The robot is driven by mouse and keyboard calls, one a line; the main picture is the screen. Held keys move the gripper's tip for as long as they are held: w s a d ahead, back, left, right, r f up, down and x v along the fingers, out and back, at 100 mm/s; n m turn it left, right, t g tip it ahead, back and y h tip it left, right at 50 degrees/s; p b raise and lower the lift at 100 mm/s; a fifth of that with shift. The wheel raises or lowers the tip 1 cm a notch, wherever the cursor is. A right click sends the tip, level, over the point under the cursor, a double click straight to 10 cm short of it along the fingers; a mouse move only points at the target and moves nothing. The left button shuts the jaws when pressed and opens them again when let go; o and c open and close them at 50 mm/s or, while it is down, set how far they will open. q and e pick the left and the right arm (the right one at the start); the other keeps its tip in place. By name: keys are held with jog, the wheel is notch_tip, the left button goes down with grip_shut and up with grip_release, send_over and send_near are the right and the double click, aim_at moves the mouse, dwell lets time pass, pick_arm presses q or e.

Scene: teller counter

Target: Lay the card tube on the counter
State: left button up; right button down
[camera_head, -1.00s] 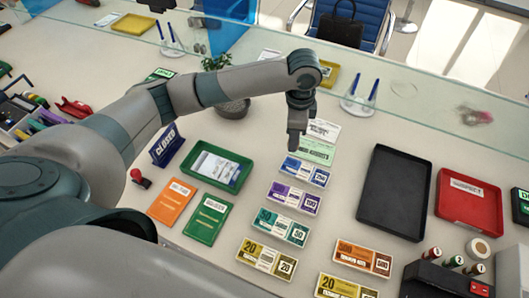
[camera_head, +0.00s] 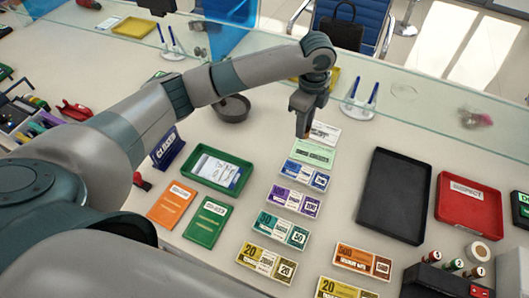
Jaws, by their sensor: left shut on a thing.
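My left gripper (camera_head: 303,123) is above the middle of the counter (camera_head: 345,190), pointing down just in front of the glass screen. White and green slips (camera_head: 312,153) lie just below the fingertips in the picture. My right gripper is not in view.
A green tray (camera_head: 217,168) is left; an empty black tray (camera_head: 395,195) and a red tray (camera_head: 468,205) are right. A pen stand (camera_head: 361,109) and dark pot (camera_head: 232,109) flank the gripper. Bare counter lies between notes and black tray.

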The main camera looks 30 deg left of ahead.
pick_arm(q)
jog(key=s+a+f+p, duration=0.1)
jog(key=a+f, duration=0.1)
jog(key=a, duration=0.1)
jog(key=s+a+f+p, duration=0.1)
jog(key=s+a+f, duration=0.1)
jog(key=a, duration=0.1)
jog(key=s+a+f+p, duration=0.2)
jog(key=a, duration=0.1)
jog(key=shift+a, duration=0.15)
jog(key=shift+s+a+f, duration=0.15)
jog(key=shift+a+f, duration=0.2)
jog(key=shift+a, duration=0.05)
notch_tip(320, 180, down, 3)
jog(key=shift+f+p, duration=0.2)
jog(key=shift+p, duration=0.6)
jog(key=shift+f, duration=0.35)
